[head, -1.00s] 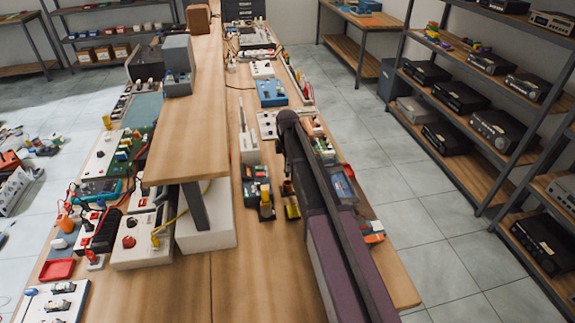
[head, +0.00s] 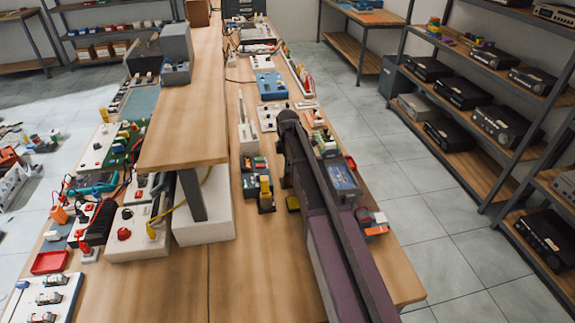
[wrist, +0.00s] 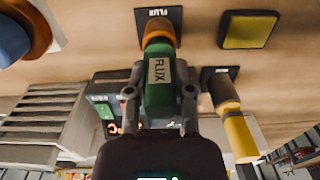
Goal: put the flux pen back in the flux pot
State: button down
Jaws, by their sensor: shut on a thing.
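The flux pen (wrist: 158,85), green with a FLUX label, is between the fingers of my gripper (wrist: 160,95) in the wrist view. My gripper is shut on its body. An orange rounded part (wrist: 158,33) lies at the pen's far end, against or in front of a dark FLUX-marked piece (wrist: 142,15), apparently the flux pot's base. I cannot tell whether the orange part is the pen's own end or the pot, nor whether the pen is seated. In the head view my arm hides the pen and the pot.
A yellow and grey pen-like tool (wrist: 230,115) stands close beside my gripper; it also shows in the head view (head: 265,188). A yellow pad (wrist: 248,31) in a dark tray lies nearby. Small devices crowd the bench's right side. The front wooden top (head: 245,290) is clear.

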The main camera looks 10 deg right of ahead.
jog(key=shift+f+b, duration=0.3)
jog(key=shift+f, duration=0.2)
jog(key=shift+c, duration=2.1)
grip_release()
jog(key=o, duration=0.4)
jog(key=shift+r+p, duration=3.5)
